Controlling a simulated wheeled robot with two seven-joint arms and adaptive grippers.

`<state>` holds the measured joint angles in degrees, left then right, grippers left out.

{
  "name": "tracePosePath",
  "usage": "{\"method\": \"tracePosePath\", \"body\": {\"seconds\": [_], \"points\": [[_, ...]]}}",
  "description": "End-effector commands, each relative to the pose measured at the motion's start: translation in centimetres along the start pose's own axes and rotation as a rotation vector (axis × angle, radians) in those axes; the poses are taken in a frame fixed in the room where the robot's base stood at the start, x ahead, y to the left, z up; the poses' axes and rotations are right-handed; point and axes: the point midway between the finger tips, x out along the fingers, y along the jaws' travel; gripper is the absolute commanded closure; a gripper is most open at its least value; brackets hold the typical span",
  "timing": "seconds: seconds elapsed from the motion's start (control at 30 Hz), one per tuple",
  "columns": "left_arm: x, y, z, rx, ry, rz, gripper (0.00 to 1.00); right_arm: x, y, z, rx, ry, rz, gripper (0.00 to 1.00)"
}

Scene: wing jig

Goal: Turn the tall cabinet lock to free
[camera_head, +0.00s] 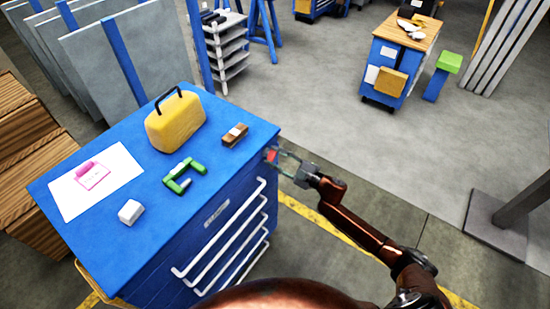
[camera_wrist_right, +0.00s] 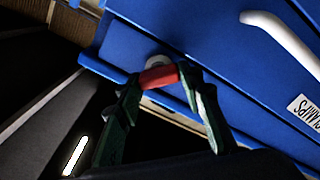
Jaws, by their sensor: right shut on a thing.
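A blue cabinet (camera_head: 215,240) with white drawer handles stands at the lower left in the head view. Its lock is a small red knob (camera_wrist_right: 158,77) on a pale round base, on the blue face in the wrist view. The red also shows in the head view (camera_head: 271,155), near the cabinet's top right corner. My right gripper (camera_wrist_right: 160,85) has its two green-black fingers on either side of the red knob and is shut on it. In the head view the right gripper (camera_head: 280,160) reaches the cabinet from the right. My left gripper is not in view.
On the blue top stand a yellow case (camera_head: 175,122), a green clamp (camera_head: 183,177), a brown block (camera_head: 235,135), a white block (camera_head: 130,212) and a white sheet (camera_head: 97,180) with a pink item. A white drawer handle (camera_wrist_right: 280,40) lies right of the knob.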

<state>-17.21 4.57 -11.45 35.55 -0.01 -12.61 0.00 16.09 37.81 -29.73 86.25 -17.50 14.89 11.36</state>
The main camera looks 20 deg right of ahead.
Motion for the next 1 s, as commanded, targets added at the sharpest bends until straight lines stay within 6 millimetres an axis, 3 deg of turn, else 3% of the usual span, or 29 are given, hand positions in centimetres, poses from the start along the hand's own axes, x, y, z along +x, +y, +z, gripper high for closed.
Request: {"method": "tracePosePath", "body": {"seconds": [0.6, 1.0], "points": [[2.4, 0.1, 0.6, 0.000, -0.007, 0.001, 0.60, 0.0, -0.4, 0.2, -0.556, -0.001, 0.000, 0.90], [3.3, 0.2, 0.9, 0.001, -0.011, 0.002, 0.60, 0.0, -0.4, 0.2, -0.755, -0.001, -0.001, 0.90]]}}
